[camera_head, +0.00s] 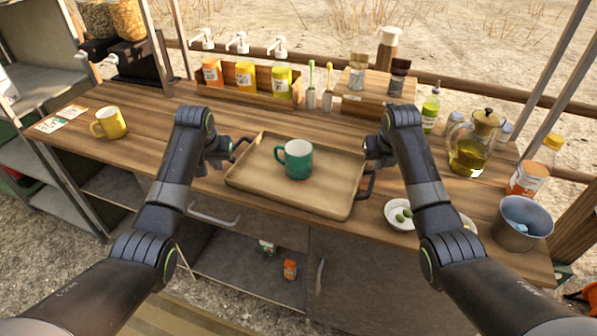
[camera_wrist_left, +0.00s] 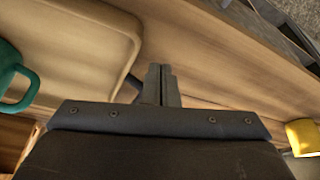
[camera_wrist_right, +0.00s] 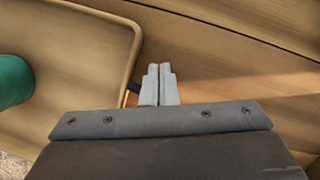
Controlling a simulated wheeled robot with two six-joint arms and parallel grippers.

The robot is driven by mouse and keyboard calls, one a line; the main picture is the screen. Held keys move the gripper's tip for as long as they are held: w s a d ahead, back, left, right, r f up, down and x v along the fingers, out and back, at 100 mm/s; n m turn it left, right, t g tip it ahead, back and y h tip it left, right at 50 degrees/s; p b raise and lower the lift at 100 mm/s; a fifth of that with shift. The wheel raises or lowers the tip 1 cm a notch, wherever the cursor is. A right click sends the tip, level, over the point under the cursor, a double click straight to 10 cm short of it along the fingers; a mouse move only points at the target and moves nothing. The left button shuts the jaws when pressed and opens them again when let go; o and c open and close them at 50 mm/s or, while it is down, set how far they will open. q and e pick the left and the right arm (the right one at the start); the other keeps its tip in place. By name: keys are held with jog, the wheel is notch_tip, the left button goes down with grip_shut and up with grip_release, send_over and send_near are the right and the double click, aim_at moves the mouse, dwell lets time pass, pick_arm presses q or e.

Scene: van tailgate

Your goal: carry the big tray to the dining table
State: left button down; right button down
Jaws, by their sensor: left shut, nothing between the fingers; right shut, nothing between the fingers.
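The big tray (camera_head: 315,194) is tan, with a raised rim and a dark handle at each short end. It lies on the wooden counter, and a green mug (camera_head: 297,160) stands upright on it. My left gripper (camera_head: 226,158) is shut and empty beside the tray's left handle (camera_head: 240,148). In the left wrist view its fingertips (camera_wrist_left: 161,80) are close to the tray rim (camera_wrist_left: 128,70). My right gripper (camera_head: 374,160) is shut and empty near the right handle (camera_head: 368,185). In the right wrist view its fingertips (camera_wrist_right: 159,78) are beside the tray corner (camera_wrist_right: 132,50). The dining table is not identifiable.
A yellow mug (camera_head: 110,122) stands on the counter at left. White bowl with green items (camera_head: 399,214), oil pitcher (camera_head: 473,145) and metal pot (camera_head: 522,222) stand at right. Bottles in a wooden box (camera_head: 247,77) line the back. Bare counter lies left of the tray.

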pick_arm(q)
jog(key=shift+w+f, duration=0.15)
jog(key=shift+f, duration=0.3)
pick_arm(e)
jog(key=shift+w+f, duration=0.15)
jog(key=shift+f, duration=0.35)
pick_arm(q)
jog(key=shift+d, duration=0.8)
pick_arm(e)
jog(key=shift+a, duration=0.75)
